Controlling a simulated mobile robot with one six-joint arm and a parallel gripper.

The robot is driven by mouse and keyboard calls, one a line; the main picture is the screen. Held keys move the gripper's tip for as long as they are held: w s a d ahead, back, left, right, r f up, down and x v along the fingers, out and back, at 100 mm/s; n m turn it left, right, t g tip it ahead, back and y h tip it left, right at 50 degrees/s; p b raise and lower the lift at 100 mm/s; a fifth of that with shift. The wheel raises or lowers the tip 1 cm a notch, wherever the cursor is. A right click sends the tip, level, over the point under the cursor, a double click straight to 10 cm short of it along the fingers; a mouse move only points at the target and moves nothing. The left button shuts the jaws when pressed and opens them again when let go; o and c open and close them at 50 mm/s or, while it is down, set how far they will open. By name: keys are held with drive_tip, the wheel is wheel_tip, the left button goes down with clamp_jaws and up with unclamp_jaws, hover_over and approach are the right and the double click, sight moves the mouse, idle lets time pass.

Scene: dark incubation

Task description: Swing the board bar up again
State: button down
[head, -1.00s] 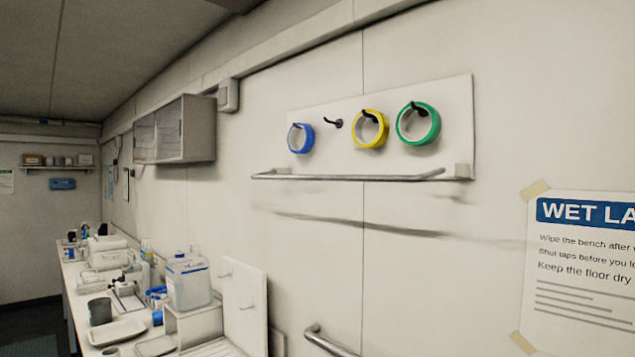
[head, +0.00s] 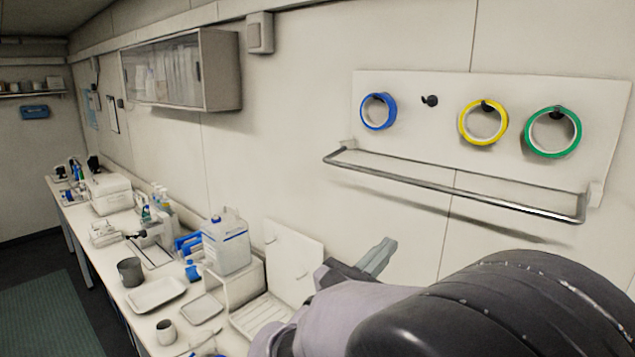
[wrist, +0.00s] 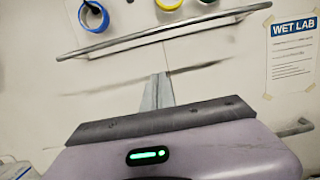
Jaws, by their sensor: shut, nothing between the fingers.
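The board bar (head: 440,183) is a grey metal U-shaped rail on end brackets at the lower edge of the white peg board (head: 390,85). It stands out from the wall, below the hanging rolls. In the wrist view the bar (wrist: 165,34) crosses the upper part at a slant. My gripper (head: 380,255) is below the bar in the head view, its fingers shut and empty. In the wrist view its fingertips (wrist: 159,80) point up towards the bar, with a gap between them in the picture. My arm hides the lower right of the head view.
Blue (head: 378,111), yellow (head: 483,122) and green (head: 552,131) tape rolls hang on pegs; one peg (head: 430,100) is bare. A cluttered bench (head: 140,310) runs along the left wall under a cabinet (head: 185,70). A wet lab sign (wrist: 291,50) is at right.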

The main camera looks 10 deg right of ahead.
drive_tip(key=w+d+r+p, duration=0.2)
drive_tip(key=w+d+r, duration=0.3)
drive_tip(key=d, duration=0.3)
drive_tip(key=shift+w+d+r+p, duration=0.2)
drive_tip(key=shift+w+r+p, duration=0.15)
drive_tip(key=shift+r, duration=0.45)
